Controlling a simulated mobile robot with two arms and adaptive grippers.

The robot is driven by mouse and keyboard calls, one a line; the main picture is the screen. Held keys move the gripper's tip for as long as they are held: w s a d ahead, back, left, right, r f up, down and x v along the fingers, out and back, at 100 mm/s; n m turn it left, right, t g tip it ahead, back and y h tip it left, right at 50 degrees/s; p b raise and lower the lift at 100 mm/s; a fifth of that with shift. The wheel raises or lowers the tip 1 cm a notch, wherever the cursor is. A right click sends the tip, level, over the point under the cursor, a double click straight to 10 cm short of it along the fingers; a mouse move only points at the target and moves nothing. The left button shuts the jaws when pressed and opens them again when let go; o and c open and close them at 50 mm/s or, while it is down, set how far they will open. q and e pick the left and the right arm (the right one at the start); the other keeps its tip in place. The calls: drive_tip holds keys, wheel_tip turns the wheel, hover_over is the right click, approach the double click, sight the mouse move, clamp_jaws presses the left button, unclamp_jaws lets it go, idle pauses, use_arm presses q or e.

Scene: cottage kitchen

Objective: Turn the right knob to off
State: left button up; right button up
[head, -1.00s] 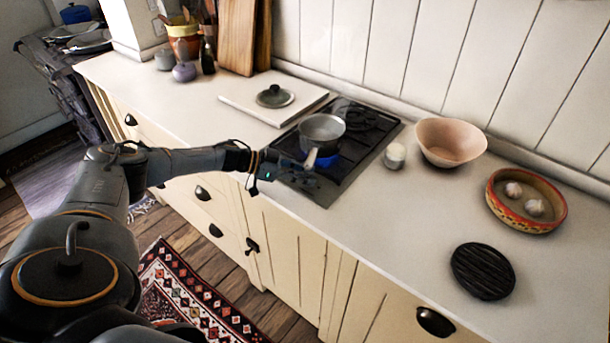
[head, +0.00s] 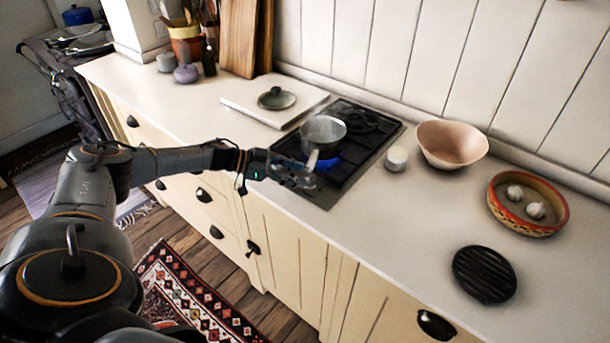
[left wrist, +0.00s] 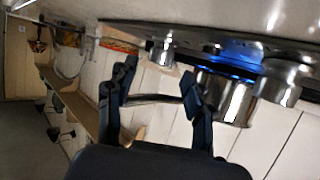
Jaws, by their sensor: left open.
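The black hob (head: 352,178) is set into the counter, and a grey pot (head: 323,132) stands on its front burner. A blue flame (left wrist: 240,52) burns under the pot, which hangs upside down in the inverted left wrist view (left wrist: 232,100). My left gripper (head: 300,178) is open and empty over the hob's front edge, hiding the knobs from the head. In the wrist view its fingers (left wrist: 160,92) are spread. A shiny metal knob (left wrist: 284,82) shows at right; a smaller metal cylinder (left wrist: 162,53), perhaps the right knob, shows beyond the fingers.
The pot's handle (head: 312,160) points toward my gripper. A small white jar (head: 396,158) and a pink bowl (head: 452,144) stand right of the hob. A white board (head: 262,102) with a lid (head: 276,98) lies left.

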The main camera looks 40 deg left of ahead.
use_arm(q)
drive_tip(key=v, duration=0.8)
drive_tip(key=shift+s+a+r, duration=0.15)
drive_tip(key=shift+s+a, duration=0.05)
drive_tip(key=shift+s, duration=0.05)
